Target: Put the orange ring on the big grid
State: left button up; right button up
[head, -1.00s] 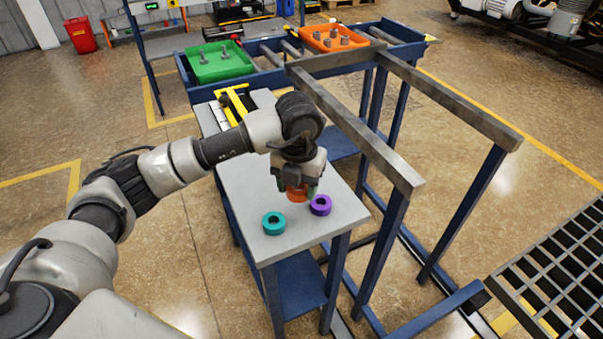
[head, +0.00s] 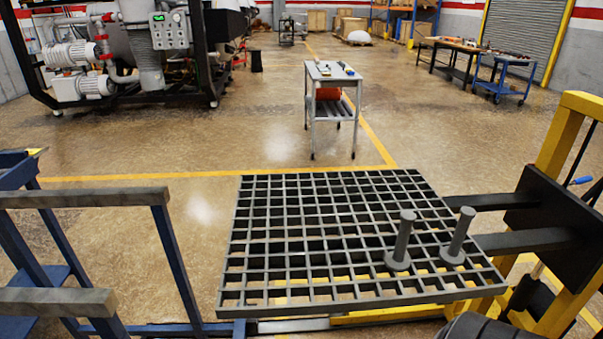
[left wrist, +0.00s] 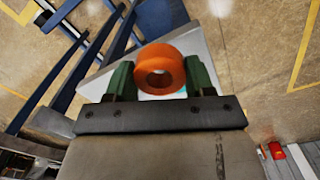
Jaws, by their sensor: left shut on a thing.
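The orange ring (left wrist: 160,72) is between the green fingers of my left gripper (left wrist: 158,78) in the left wrist view, and the gripper is shut on it. The big grid (head: 262,262) is a dark metal grating in the middle of the head view. Two grey pegs with round bases, one peg (head: 402,240) and another peg (head: 458,236), stand upright on its right part. No gripper shows in the head view now.
A yellow forklift (head: 560,150) with dark forks is at the grid's right. Blue frames with grey rails (head: 85,197) stand at the left. A small cart (head: 332,75) stands beyond the grid on open floor. Furnace machinery (head: 150,50) is at the back left.

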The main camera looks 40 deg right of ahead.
aim_at(335, 273)
jog(key=k+l, duration=0.6)
jog(key=l, duration=0.2)
jog(key=l+z, duration=0.1)
jog(key=z, duration=1.7)
jog(key=k+l, duration=0.05)
jog(key=l, duration=0.05)
